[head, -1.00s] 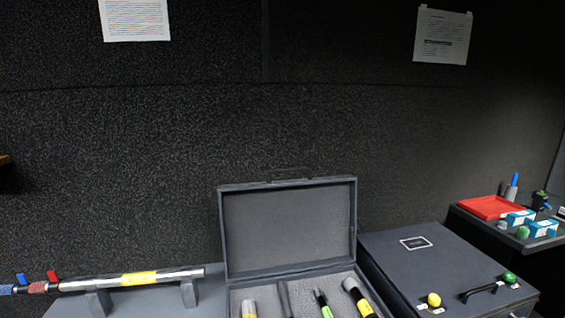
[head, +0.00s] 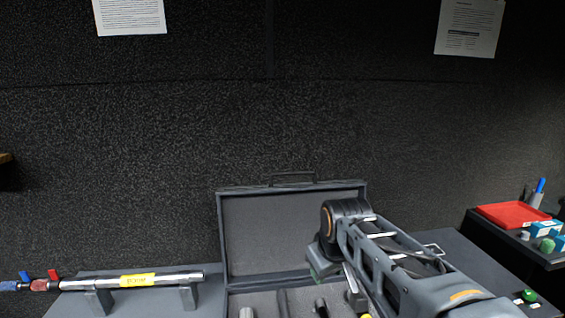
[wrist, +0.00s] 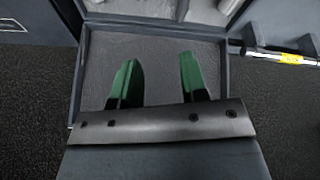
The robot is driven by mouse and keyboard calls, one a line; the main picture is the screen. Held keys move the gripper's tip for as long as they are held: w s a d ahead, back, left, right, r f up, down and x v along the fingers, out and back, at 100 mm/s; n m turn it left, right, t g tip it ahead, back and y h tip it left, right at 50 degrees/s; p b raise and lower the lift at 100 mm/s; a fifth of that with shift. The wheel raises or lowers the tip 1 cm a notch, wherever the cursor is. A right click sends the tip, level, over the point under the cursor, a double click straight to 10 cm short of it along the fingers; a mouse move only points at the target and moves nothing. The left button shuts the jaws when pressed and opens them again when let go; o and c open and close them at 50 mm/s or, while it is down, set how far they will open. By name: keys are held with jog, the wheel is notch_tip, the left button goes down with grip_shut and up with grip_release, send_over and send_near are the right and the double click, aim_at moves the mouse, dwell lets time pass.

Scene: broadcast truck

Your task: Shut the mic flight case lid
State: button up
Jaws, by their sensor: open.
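The mic flight case is open, with its grey lid (head: 270,235) standing upright at the back and its handle on the top edge. The foam-lined base (head: 270,302) holds microphones, partly cut off and hidden by my arm. In the wrist view the lid's foam lining (wrist: 150,60) fills the middle, with part of the case base (wrist: 150,8) at the top. My gripper (wrist: 158,62) is open and empty, its two green fingers apart in front of the lid lining. In the head view my gripper (head: 321,265) is mostly hidden behind its wrist, before the lid's right part.
A metal tube (head: 140,281) with a yellow label rests on supports at the left. A red tray (head: 512,215) lies farther right. The dark wall is behind the lid.

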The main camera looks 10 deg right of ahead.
jog(key=w+a+r+n+p, duration=0.1)
jog(key=w+r+n+p, duration=0.55)
jog(key=w+r, duration=0.6)
jog(key=w+r+n+p, duration=0.6)
jog(key=w+r+n, duration=0.3)
jog(key=w, duration=0.6)
send_over(293, 185)
jog(key=shift+m+t, duration=0.4)
jog(key=shift+m, duration=0.05)
jog(key=f, duration=1.1)
jog(key=shift+s+a+f, duration=0.1)
jog(key=shift+s, duration=0.1)
grip_shut()
